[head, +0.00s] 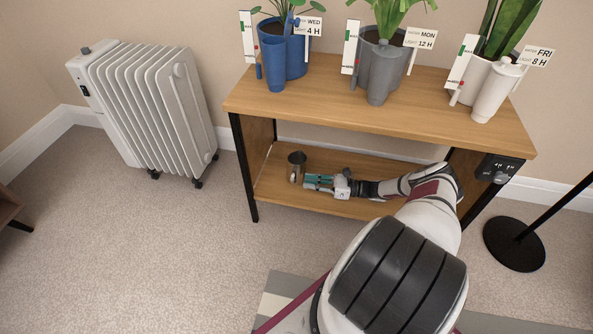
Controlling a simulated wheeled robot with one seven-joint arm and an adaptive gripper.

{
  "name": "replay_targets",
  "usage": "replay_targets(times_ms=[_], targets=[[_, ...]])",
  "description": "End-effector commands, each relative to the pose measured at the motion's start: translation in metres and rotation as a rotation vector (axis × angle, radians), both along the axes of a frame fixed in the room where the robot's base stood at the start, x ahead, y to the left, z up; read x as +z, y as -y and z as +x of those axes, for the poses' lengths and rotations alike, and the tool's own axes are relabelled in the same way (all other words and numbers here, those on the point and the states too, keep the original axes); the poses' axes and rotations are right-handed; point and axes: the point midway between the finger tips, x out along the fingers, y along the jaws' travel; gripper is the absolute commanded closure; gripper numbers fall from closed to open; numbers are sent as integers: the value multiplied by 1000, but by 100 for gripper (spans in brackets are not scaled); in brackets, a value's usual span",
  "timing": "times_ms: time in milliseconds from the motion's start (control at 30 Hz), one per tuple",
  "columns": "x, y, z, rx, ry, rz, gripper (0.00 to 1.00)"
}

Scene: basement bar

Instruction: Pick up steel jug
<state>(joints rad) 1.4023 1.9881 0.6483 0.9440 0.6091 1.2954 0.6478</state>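The steel jug (297,158) is a small dark metal vessel with an open round top. It stands upright on the lower wooden shelf of the plant table, toward its left end. My gripper (306,181) reaches in low over the same shelf from the right. Its teal fingers point left, and their tips are beside the jug's near right side. At this size I cannot tell whether the fingers touch the jug or how far apart they are. The jug's lower part is hard to make out near the fingertips.
The upper tabletop (300,103) overhangs the shelf (330,160) and carries blue (285,55), grey (383,65) and white (497,88) planters. A black table leg (243,165) stands left of the jug. A white radiator (150,110) is further left, with open carpet in front.

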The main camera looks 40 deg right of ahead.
Motion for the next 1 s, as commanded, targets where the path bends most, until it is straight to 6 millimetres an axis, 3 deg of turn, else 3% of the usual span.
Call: replay_targets(times_ms=[600,867,1000], targets=[[3,-43,45,-1,0,0,79],[4,-46,48,-1,0,0,79],[4,-45,48,-1,0,0,100]])
